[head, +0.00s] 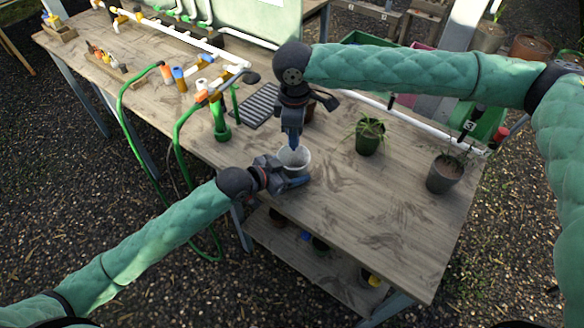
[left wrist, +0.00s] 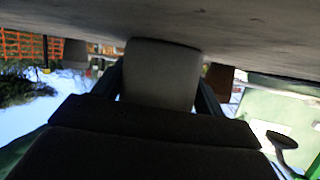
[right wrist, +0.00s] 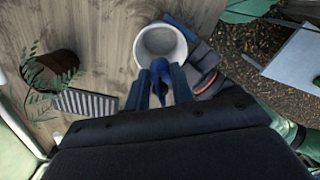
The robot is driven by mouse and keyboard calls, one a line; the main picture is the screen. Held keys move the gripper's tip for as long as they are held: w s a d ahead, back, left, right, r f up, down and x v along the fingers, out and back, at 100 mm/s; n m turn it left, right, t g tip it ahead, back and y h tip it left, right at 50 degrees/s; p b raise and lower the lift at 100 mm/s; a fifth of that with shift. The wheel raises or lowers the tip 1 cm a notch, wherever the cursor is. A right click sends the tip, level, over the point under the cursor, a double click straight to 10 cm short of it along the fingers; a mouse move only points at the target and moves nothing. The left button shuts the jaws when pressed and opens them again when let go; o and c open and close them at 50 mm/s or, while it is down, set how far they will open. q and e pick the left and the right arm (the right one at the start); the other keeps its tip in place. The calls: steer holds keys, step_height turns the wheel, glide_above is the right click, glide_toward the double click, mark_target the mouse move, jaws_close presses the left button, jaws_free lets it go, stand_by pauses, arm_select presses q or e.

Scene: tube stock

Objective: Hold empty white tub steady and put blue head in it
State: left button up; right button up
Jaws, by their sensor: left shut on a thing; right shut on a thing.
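The white tub (head: 299,152) stands upright on the wooden table near its front edge. My left gripper (head: 290,176) is shut on the tub's side from the front. In the left wrist view the tub (left wrist: 160,72) sits between the two fingers. My right gripper (head: 292,138) points down just above the tub and is shut on the blue head. In the right wrist view the blue head (right wrist: 160,80) is between the fingertips, at the near edge of the tub's opening (right wrist: 160,45). The tub looks empty inside. I cannot tell whether the head touches the rim.
Potted plants (head: 369,136) and (head: 444,174) stand to the right on the table. A dark slatted grate (head: 261,106) and a green upright tube (head: 221,122) are behind and left. A green hose (head: 180,150) hangs over the front edge. The table's front right is clear.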

steer(key=shift+f, duration=2.05)
steer(key=o, duration=1)
steer(key=shift+r, duration=0.1)
step_height(320, 180, up, 12)
steer(key=shift+f, duration=0.1)
arm_select(q)
steer(key=o, duration=1.1)
steer(key=shift+c, duration=0.2)
